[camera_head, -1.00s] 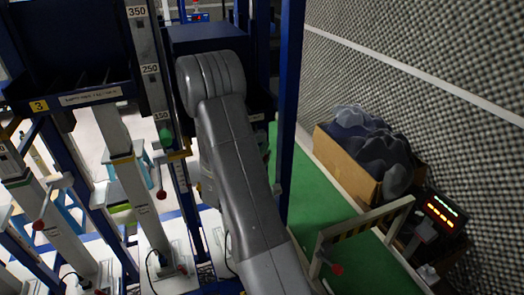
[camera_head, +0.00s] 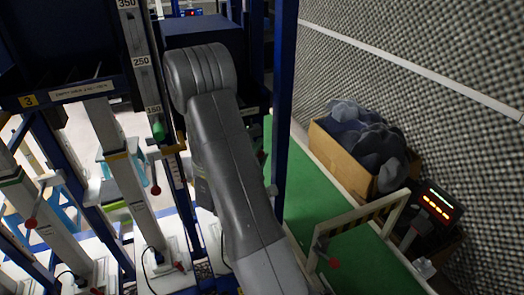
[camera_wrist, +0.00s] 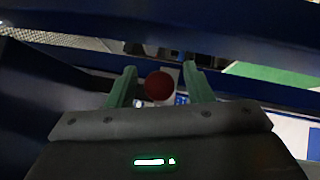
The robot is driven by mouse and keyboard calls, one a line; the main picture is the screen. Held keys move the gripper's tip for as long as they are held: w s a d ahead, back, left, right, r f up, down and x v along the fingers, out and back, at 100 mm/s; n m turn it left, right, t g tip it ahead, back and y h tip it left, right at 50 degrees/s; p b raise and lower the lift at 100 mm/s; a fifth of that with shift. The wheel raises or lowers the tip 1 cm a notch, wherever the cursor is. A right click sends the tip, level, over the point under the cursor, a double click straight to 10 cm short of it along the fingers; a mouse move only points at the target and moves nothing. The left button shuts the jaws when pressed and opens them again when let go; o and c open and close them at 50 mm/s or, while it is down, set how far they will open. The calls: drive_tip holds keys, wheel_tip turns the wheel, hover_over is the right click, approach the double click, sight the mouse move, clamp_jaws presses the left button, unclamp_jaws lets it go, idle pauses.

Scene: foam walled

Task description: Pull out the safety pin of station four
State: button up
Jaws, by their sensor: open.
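In the wrist view a round red knob (camera_wrist: 159,86) shows between the two green fingers of my gripper (camera_wrist: 159,73). The fingers are open, one on each side of the knob, and I cannot tell whether they touch it. Whether this knob is the safety pin of station four cannot be read from a label. In the head view my grey arm hides my gripper and much of the station behind it. A yellow plate with a 3 (camera_head: 29,101) marks the station at the left. A red-tipped lever (camera_head: 155,190) hangs beside its post.
A blue upright post (camera_head: 284,120) stands just right of my arm. Dark blue beams (camera_wrist: 215,40) cross the wrist view.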

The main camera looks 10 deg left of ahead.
drive_tip(key=b+v, duration=0.3)
drive_tip(key=v, duration=0.9)
drive_tip(key=shift+s+f, duration=0.15)
drive_tip(key=shift+s, duration=0.1)
